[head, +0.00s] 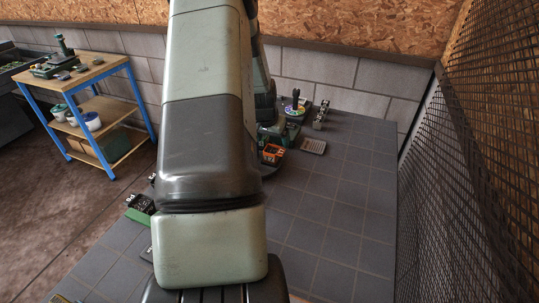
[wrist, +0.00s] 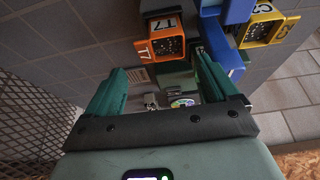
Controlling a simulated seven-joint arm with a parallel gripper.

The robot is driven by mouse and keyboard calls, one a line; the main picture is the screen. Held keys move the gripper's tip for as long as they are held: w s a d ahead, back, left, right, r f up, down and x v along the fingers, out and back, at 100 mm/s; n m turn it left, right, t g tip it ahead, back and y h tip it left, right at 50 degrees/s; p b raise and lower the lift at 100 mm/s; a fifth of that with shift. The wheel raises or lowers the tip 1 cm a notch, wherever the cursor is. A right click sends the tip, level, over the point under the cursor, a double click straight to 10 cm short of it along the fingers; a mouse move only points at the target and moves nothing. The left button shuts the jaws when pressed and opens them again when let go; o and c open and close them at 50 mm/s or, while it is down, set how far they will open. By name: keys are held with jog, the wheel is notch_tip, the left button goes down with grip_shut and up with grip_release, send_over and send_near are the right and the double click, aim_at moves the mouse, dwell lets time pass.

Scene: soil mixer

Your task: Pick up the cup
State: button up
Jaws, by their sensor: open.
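An orange square cup-like container (wrist: 160,43) marked "17" or "T7", with dark grainy contents, shows at the top middle of the wrist view. An orange container (head: 272,153) also shows beside my arm in the head view. A yellow container (wrist: 262,30) and blue parts (wrist: 222,62) are to its right in the wrist view. I cannot tell which is the task's cup. My gripper (wrist: 162,66) is open, its green fingers spread apart with no cup held between them. The orange container appears beyond the fingertips. In the head view my arm hides the gripper.
A disc with coloured spots (head: 294,110) and a flat grey tray (head: 313,146) are at the back of the tiled table (head: 340,220). A green box (head: 140,205) is left of my arm. Mesh fencing (head: 490,150) bounds the right. The table's right part is clear.

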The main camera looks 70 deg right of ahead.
aim_at(275, 150)
jog(key=x, duration=0.8)
jog(key=shift+w, duration=0.1)
jog(key=c, duration=0.7)
jog(key=shift+c, duration=0.2)
